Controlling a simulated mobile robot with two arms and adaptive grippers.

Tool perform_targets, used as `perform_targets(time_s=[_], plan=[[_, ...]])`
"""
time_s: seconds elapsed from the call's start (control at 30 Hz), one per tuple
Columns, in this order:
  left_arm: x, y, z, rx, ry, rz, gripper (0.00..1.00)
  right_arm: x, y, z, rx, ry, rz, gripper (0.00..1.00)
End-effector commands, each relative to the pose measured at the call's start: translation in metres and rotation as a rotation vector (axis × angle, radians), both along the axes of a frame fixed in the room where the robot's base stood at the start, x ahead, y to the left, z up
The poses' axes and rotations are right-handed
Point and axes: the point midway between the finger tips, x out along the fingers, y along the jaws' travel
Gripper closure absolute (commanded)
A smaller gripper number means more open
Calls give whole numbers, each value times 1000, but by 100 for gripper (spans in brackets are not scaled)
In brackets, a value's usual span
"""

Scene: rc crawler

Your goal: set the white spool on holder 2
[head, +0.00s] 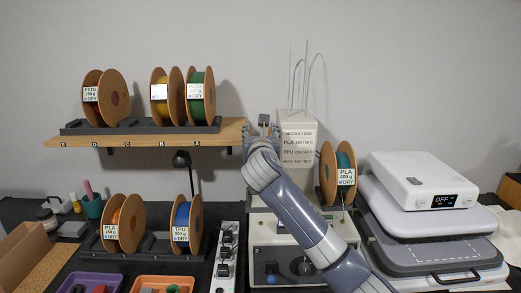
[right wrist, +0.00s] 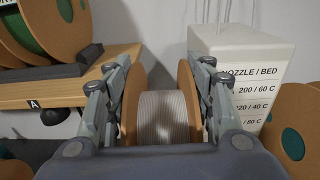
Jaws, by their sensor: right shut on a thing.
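The white spool (right wrist: 163,112), white filament between two brown flanges, sits between the fingers of my right gripper (right wrist: 162,95) in the right wrist view. The fingers press on the outer faces of both flanges. In the head view my right gripper (head: 263,124) is raised between the shelf's right end and the white block with printed text; I cannot make out the spool there. No label reading holder 2 can be read, so I cannot tell which holder it is. My left gripper is out of view.
The wooden shelf (head: 235,132), lettered E to A, carries a dark rack with brown spools. The white text block (head: 297,140) is close on the right. A teal PLA spool (head: 346,160) stands beside it. A lower rack (head: 153,243) holds orange and blue spools.

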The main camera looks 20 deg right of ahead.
Motion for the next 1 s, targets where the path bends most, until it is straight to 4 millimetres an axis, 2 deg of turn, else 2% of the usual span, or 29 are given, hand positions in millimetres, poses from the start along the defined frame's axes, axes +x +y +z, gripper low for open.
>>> perform_targets(time_s=[0.13,0.37,0.83,0.87,0.9,0.93,1.0], plan=[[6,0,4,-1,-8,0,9,0,0,-8,0,-3,1,100],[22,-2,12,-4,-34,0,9,0,1,-37,-1,-3,2,100],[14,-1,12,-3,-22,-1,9,0,0,-44,-2,-6,0,100],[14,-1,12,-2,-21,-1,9,0,0,-46,-1,-2,-1,44],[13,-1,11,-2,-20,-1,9,0,0,-46,0,-1,-1,35],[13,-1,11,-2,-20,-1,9,0,0,-46,0,-1,-1,30],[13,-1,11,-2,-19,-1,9,0,0,-46,0,-1,0,30]])
